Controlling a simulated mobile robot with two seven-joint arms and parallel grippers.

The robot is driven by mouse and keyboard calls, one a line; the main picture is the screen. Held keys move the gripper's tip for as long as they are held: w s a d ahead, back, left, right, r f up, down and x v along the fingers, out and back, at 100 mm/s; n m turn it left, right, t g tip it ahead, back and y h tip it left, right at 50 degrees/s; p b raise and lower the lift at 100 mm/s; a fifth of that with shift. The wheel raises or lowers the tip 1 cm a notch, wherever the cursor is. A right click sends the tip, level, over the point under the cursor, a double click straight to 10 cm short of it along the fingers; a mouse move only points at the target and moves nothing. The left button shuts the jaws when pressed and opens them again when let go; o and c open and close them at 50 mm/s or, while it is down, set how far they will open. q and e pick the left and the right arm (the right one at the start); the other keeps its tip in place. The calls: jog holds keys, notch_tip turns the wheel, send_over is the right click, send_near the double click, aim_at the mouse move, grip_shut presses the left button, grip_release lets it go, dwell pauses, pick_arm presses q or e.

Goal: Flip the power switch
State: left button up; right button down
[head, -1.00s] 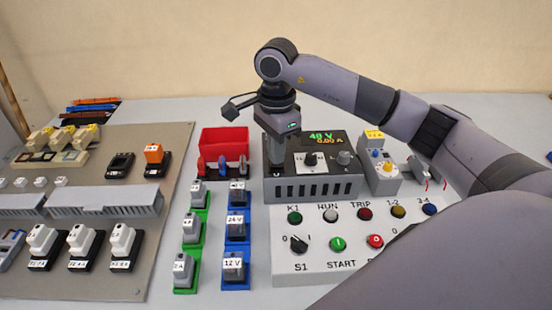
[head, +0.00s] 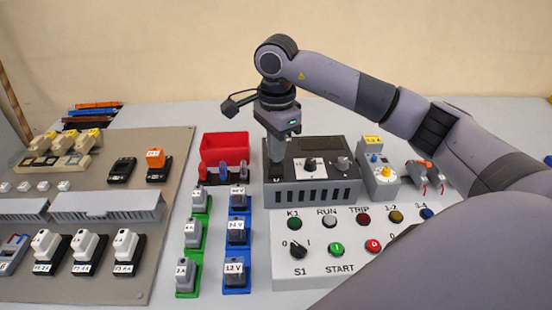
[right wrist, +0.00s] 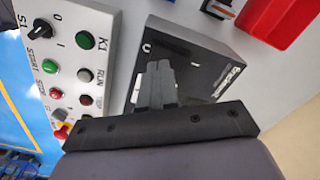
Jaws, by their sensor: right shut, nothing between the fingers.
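The dark grey power supply (head: 312,190) stands at the back of the table, with a dark display (head: 335,147), a labelled knob and a second grey knob on top. My right gripper (head: 277,163) points down at the left end of its top, fingers shut and empty. In the right wrist view the closed fingers (right wrist: 157,88) are over the supply's top (right wrist: 195,60), near a white mark. The power switch cannot be made out; the gripper covers that end. Whether the fingertips touch it I cannot tell. My left gripper is not in view.
A white control panel (head: 345,240) with lamps, buttons and the S1 knob lies in front. A red bin (head: 224,149) and green and blue racks of labelled blocks are left. A grey board (head: 120,200) with breakers fills the far left.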

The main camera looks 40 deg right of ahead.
aim_at(276, 171)
notch_tip(276, 171, up, 4)
jog(key=shift+r+p, duration=0.1)
jog(key=shift+p, duration=1.15)
jog(key=shift+a, duration=0.1)
